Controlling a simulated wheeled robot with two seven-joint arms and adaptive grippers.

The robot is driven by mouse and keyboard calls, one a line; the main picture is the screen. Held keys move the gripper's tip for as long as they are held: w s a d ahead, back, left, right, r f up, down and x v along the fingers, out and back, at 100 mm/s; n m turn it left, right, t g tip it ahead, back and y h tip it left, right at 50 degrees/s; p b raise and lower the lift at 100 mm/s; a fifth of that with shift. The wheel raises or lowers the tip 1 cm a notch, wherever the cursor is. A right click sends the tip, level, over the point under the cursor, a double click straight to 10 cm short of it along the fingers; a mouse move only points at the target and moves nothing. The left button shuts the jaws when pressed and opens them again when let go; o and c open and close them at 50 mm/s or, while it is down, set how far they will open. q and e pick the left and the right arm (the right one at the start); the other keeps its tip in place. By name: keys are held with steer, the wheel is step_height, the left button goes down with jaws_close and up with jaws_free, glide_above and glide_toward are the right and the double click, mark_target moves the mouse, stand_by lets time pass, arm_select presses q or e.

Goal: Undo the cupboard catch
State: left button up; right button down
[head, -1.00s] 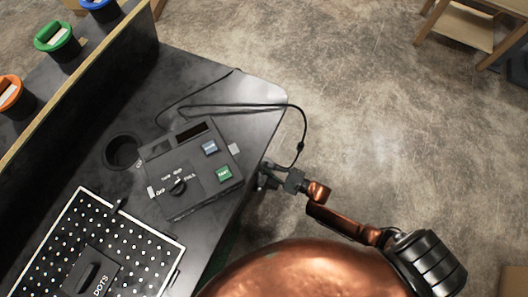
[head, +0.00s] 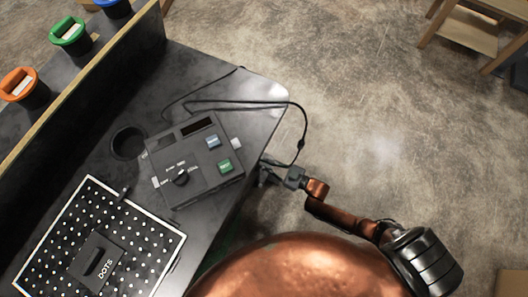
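No cupboard or catch can be made out in the head view. My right gripper (head: 267,172) is small and dark, at the end of the copper arm, beside the right edge of the black desk (head: 205,75). It is just right of the console (head: 195,160), and I cannot tell whether its fingers are apart or touching the desk edge. My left gripper is not in view.
A round hole (head: 128,143) and a loose cable (head: 240,103) are on the desk. Orange, green and blue-topped bins stand behind the partition (head: 88,84).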

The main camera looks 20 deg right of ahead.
steer(key=shift+f, duration=0.1)
stand_by(0.4)
steer(key=c, duration=2)
jaws_free()
steer(key=v, duration=1.2)
